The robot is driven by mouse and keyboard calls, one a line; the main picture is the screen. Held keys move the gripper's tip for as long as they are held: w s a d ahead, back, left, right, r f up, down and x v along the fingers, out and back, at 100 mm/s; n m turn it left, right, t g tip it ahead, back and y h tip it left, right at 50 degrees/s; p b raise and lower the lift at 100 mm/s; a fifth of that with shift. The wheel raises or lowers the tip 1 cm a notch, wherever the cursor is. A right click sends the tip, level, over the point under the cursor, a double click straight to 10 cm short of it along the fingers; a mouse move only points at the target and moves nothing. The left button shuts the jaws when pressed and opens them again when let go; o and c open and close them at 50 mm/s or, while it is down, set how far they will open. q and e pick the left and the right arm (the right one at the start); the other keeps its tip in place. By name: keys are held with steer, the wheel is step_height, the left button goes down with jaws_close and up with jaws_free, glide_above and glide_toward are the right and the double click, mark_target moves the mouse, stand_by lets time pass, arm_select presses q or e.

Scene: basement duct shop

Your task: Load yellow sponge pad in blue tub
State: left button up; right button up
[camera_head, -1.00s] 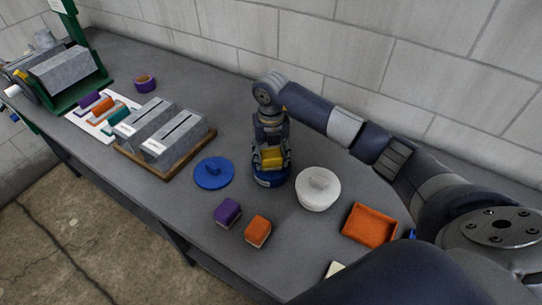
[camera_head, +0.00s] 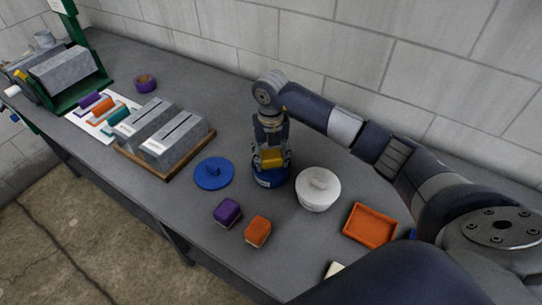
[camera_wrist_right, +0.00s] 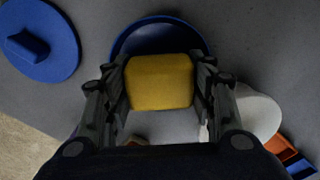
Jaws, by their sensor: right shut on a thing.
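The yellow sponge pad (camera_head: 272,158) is held between the fingers of my right gripper (camera_head: 271,160), which is shut on it. In the wrist view the yellow sponge pad (camera_wrist_right: 160,81) fills the gap between the right gripper's fingers (camera_wrist_right: 160,85). The blue tub (camera_head: 270,179) stands on the bench below the pad. Its rim and dark inside also show in the wrist view (camera_wrist_right: 158,22). The pad is over the tub, at or just above the rim; whether it touches the tub is hidden. The blue lid (camera_head: 213,174) lies beside the tub. My left gripper is not in view.
A purple block (camera_head: 227,212) and an orange block (camera_head: 257,231) lie in front. A wooden tray with grey boxes (camera_head: 166,147) is left. The wall is close behind.

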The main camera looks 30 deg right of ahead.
mark_target(266, 158)
steer(key=shift+r+p, duration=2.1)
steer(key=shift+r, duration=1.35)
steer(key=n, duration=0.2)
steer(key=shift+a+r+n+b, duration=0.25)
steer(key=shift+a+n+b, duration=0.15)
steer(key=n, duration=0.2)
steer(key=a+n+b, duration=0.1)
steer(key=n, duration=0.1)
steer(key=shift+s+a+r, duration=0.1)
steer(key=shift+s+r, duration=0.15)
steer(key=shift+r, duration=0.15)
steer(key=s+a+r+n+b, duration=0.1)
steer(key=s+a+n+b, duration=0.1)
steer(key=n, duration=1.4)
steer(key=s+a+r+n+b, duration=0.2)
steer(key=s+n, duration=0.4)
steer(key=n, duration=1)
steer(key=shift+s+a+r+n+b, duration=0.2)
steer(key=shift+a+n+b, duration=0.1)
steer(key=shift+a+b, duration=0.6)
